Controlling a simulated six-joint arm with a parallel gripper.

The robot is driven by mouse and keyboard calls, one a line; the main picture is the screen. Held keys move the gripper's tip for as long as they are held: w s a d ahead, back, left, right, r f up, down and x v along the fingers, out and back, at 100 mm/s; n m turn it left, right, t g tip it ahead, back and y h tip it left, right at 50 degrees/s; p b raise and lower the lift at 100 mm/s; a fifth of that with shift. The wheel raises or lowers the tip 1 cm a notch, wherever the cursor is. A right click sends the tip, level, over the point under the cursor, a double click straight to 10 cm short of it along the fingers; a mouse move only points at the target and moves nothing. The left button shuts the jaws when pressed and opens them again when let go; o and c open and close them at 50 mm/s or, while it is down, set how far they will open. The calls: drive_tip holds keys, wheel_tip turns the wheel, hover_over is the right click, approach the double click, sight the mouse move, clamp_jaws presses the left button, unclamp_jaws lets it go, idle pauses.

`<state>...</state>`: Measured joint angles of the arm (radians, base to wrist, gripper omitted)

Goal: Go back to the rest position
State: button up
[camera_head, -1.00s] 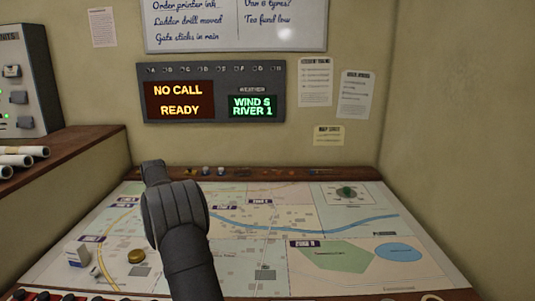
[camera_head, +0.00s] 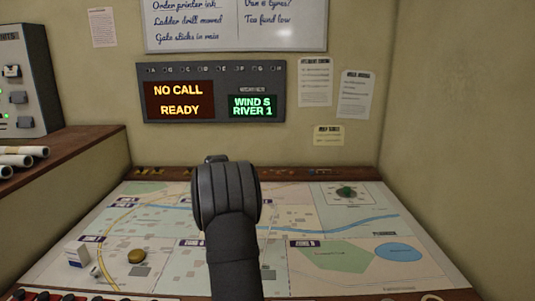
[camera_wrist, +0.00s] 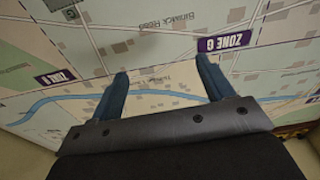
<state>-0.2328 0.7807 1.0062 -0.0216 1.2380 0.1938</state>
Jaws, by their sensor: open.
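My gripper shows in the wrist view (camera_wrist: 160,85) with its two blue fingers spread apart and nothing between them. Below the fingers lies the map table, with a blue river and purple zone labels. In the head view my dark arm rises from the bottom centre over the map (camera_head: 330,225), and its wrist hides the fingers. The gripper is above the map; its exact height cannot be told.
On the map's left are a small white box (camera_head: 77,255), a white piece beside it (camera_head: 95,271) and a brass-coloured round object (camera_head: 136,256). A green piece (camera_head: 346,191) sits at the back right. A display panel (camera_head: 211,92) hangs on the wall. The map's right side is clear.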

drive_tip(key=s+d+m, duration=0.3)
drive_tip(key=s+d, duration=0.2)
drive_tip(key=d, duration=0.6)
drive_tip(key=s+d+m, duration=0.2)
drive_tip(key=s+d, duration=0.4)
drive_tip(key=d, duration=0.6)
drive_tip(key=s+d+m+h, duration=0.1)
drive_tip(key=s+d+m, duration=0.2)
drive_tip(key=d, duration=0.9)
drive_tip(key=shift+s+r+m, duration=0.15)
drive_tip(key=shift+s+m, duration=0.15)
drive_tip(key=shift+s, duration=0.9)
